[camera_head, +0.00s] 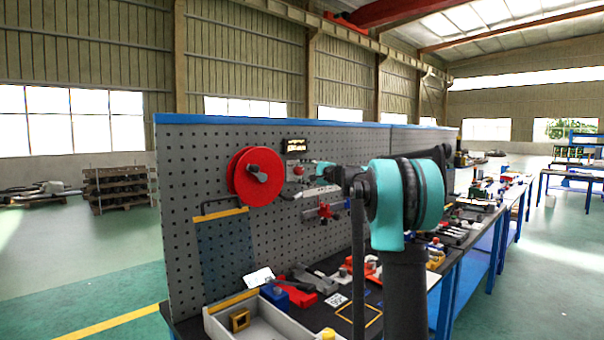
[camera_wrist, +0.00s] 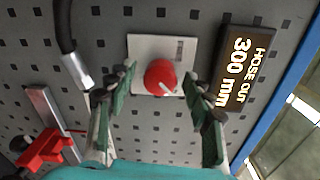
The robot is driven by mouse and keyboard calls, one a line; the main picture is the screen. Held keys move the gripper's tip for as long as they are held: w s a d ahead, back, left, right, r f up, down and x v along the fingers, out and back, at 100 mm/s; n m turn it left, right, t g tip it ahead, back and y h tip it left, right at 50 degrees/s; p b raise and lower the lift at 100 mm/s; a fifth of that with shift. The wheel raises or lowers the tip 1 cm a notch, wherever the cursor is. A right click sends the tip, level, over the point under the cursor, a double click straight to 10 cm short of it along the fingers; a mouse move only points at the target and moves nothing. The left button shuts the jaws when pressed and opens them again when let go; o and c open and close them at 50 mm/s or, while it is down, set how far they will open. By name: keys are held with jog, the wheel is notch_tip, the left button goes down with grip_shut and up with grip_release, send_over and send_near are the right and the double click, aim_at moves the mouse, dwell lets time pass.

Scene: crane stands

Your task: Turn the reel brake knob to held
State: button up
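The reel brake knob (camera_wrist: 160,77) is a round red knob with a white pointer line, on a pale plate (camera_wrist: 143,48) fixed to the pegboard. In the wrist view the pointer slants toward the lower right. My gripper (camera_wrist: 160,82) is open, with one green-padded finger on each side of the knob. I cannot tell whether the fingers touch it. In the head view the knob (camera_head: 298,170) is small, just right of the red reel (camera_head: 256,176). My arm hides part of the board there.
A dark display (camera_wrist: 241,70) reading "HOSE OUT 300 mm" sits close to the right finger. A black hose with a metal end (camera_wrist: 80,68) and a red clamp (camera_wrist: 45,150) lie left. The bench below holds a grey tray (camera_head: 215,325) and several tools.

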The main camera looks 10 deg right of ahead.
jog(key=v, duration=1.2)
dwell(0.3)
